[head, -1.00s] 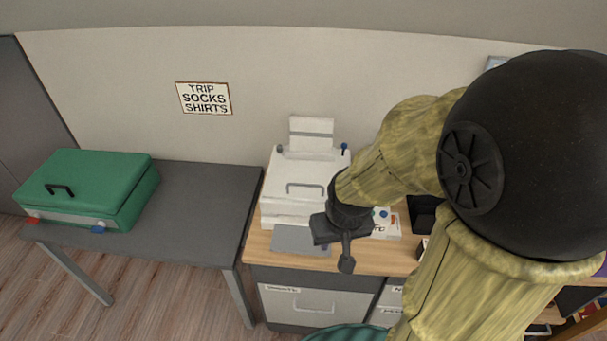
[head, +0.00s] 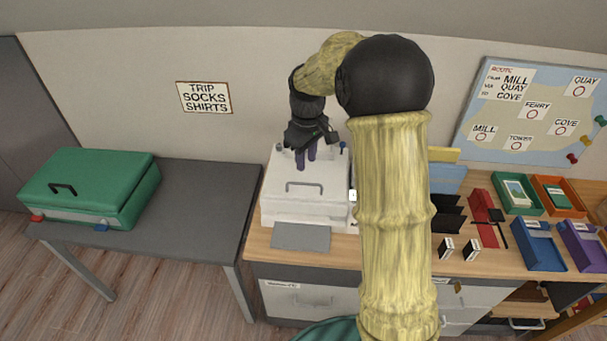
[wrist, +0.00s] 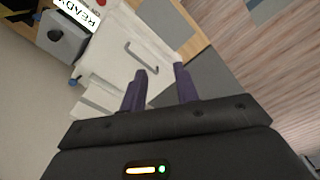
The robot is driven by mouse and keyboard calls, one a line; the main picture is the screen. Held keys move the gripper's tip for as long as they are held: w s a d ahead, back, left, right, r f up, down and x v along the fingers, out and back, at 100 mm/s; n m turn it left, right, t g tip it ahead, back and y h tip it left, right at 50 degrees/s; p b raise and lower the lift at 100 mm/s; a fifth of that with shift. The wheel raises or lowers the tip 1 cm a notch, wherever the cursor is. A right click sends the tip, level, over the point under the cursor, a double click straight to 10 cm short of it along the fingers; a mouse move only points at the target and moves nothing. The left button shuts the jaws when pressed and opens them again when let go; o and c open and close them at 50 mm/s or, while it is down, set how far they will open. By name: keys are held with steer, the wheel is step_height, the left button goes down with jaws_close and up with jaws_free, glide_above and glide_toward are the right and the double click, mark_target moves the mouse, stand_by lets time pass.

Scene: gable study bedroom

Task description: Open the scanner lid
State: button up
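The white scanner (head: 303,210) stands on the wooden desk, and its lid (head: 285,174) looks shut. A grey bar handle (head: 303,187) is on the lid; it also shows in the wrist view (wrist: 142,55). My gripper (head: 306,161) is over the back part of the lid, behind the handle, with its fingers pointing down. In the wrist view my gripper's two purple fingers (wrist: 161,78) are apart with nothing between them. The handle lies beyond the fingertips, apart from them.
A green suitcase (head: 90,188) lies on the dark table (head: 210,200) at left. Coloured trays (head: 540,245) and small boxes (head: 458,250) fill the desk's right side. A grey pad (head: 301,237) lies before the scanner. A READY display (wrist: 75,14) shows beside it.

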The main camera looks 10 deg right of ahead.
steer(key=w+d+n+g+p, duration=0.2)
steer(key=w+n, duration=0.4)
steer(key=w, duration=0.6)
steer(key=shift+d+r+n+y, duration=0.3)
steer(key=shift+d+r+n, duration=0.05)
steer(key=shift+r+n, duration=0.05)
steer(key=shift+f, duration=0.1)
steer(key=p, duration=0.4)
glide_above(304, 192)
step_height(304, 192, down, 17)
steer(key=shift+d+r, duration=0.1)
steer(key=shift+c, duration=0.4)
jaws_close()
